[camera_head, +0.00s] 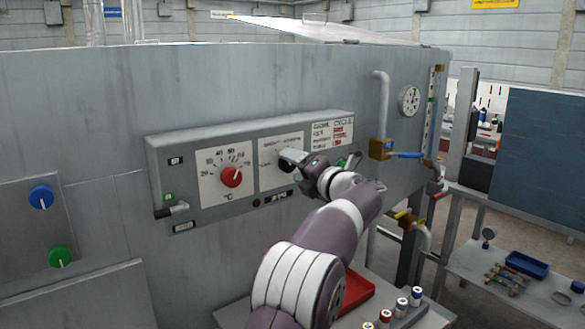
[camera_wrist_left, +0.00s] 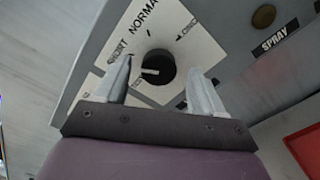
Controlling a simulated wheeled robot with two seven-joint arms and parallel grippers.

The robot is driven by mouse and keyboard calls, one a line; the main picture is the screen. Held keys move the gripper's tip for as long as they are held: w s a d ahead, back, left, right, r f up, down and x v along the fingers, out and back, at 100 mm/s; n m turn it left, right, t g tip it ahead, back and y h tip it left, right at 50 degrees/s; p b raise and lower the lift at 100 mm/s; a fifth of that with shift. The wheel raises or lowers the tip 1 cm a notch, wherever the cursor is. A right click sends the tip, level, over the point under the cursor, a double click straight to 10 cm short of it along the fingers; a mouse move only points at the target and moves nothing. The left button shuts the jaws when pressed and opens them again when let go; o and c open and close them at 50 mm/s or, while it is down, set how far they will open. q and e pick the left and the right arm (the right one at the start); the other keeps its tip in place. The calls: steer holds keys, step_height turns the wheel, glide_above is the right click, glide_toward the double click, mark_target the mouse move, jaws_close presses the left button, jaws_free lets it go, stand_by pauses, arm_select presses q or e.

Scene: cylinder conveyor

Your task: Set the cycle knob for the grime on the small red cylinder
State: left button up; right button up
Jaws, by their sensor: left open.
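The cycle knob (camera_wrist_left: 160,68) is a round black knob with a white pointer bar, set in a white dial plate (camera_wrist_left: 186,52) with printed settings, one reading NORMAL. In the wrist view the bar points left. My left gripper (camera_head: 292,160) is open at the dial. In the wrist view its fingers (camera_wrist_left: 160,85) are apart, below and to either side of the knob, with nothing held; contact cannot be told. A small red cylinder (camera_head: 385,317) with a pale top stands at the bottom, its grime too small to tell. My right gripper is not in view.
A red temperature knob (camera_head: 231,177) sits left on the same panel. A printed card (camera_head: 332,133) is at the panel's upper right. A red tray (camera_head: 358,290) lies below my arm, near several small cylinders. A valve with a blue handle (camera_head: 405,155) stands right.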

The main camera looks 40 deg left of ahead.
arm_select(q)
steer(key=b+v, duration=0.1)
steer(key=v, duration=1)
